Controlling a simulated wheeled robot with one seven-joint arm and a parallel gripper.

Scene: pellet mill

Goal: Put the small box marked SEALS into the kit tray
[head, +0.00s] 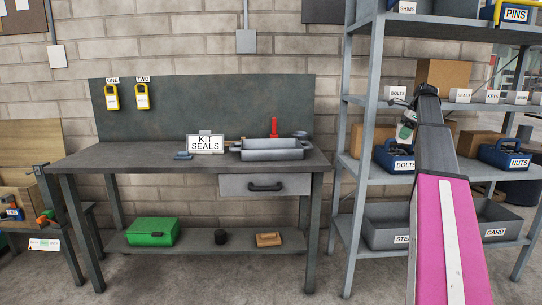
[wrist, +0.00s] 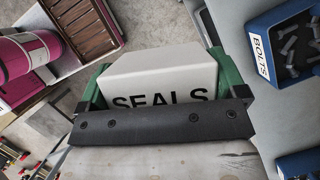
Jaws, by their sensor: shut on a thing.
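The small white box marked SEALS (wrist: 158,78) fills the middle of the wrist view, between the green fingers of my gripper (wrist: 164,84). My gripper is shut on it. In the head view my gripper (head: 406,131) is small and partly hidden by my arm, in front of the shelf rack. The kit tray (head: 271,155) is a grey open tray on the workbench, left of my gripper and apart from it. A sign reading KIT SEALS (head: 206,143) stands left of the tray.
The workbench (head: 130,157) has clear room at its left. A red upright object (head: 274,127) stands behind the tray. The shelf rack (head: 366,130) holds blue bins marked BOLTS (head: 393,158) and NUTS (head: 505,156), and a row of white boxes, one marked SEALS (head: 460,95).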

